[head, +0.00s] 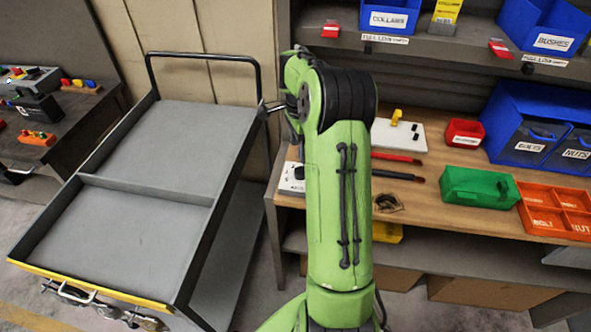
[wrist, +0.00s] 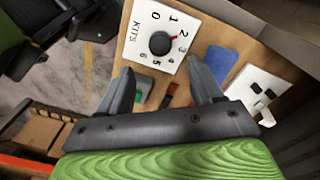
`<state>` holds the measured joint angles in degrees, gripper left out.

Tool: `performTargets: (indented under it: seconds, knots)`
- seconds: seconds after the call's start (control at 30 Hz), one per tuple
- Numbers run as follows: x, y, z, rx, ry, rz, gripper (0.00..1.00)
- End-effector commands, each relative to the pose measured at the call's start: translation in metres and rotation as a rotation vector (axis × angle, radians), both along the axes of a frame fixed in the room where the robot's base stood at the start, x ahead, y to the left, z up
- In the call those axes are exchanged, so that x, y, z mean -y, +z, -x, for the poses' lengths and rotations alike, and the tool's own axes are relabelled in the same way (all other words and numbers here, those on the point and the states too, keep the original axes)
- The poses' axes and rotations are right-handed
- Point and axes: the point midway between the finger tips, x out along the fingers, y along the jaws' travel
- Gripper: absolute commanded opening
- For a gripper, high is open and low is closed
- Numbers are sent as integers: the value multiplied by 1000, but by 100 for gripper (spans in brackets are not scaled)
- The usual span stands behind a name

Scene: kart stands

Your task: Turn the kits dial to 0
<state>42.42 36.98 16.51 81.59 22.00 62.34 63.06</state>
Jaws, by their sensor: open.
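The kits dial is a white square panel (wrist: 136,42) with a dark round knob (wrist: 158,43) in the wrist view. Numbers run around the knob, and KITS is printed at the left. In the head view a small part of a white panel (head: 291,178), likely the same dial, shows at the bench's left end; my arm hides the rest. My gripper (wrist: 159,66) is open and empty in the wrist view. Its fingers are spread wide, with the knob beyond and between the tips, apparently not touching. My arm hides the gripper in the head view.
The wooden bench (head: 450,165) also holds a white panel with a yellow part (head: 398,134), red and black tools, a green box (head: 478,188) and an orange divided tray (head: 558,212). A grey cart (head: 140,235) stands left. Shelves with blue bins hang above.

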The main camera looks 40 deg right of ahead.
Motion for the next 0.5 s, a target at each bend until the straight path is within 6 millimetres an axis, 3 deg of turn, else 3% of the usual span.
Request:
performTargets:
  seconds: [0.1, 0.3, 0.5]
  knots:
    - [-1, -33, 2, -3, 1, -3, 65]
    - [-1, -74, 2, -1, 2, -2, 65]
    - [-1, -87, 2, 1, 2, 0, 65]
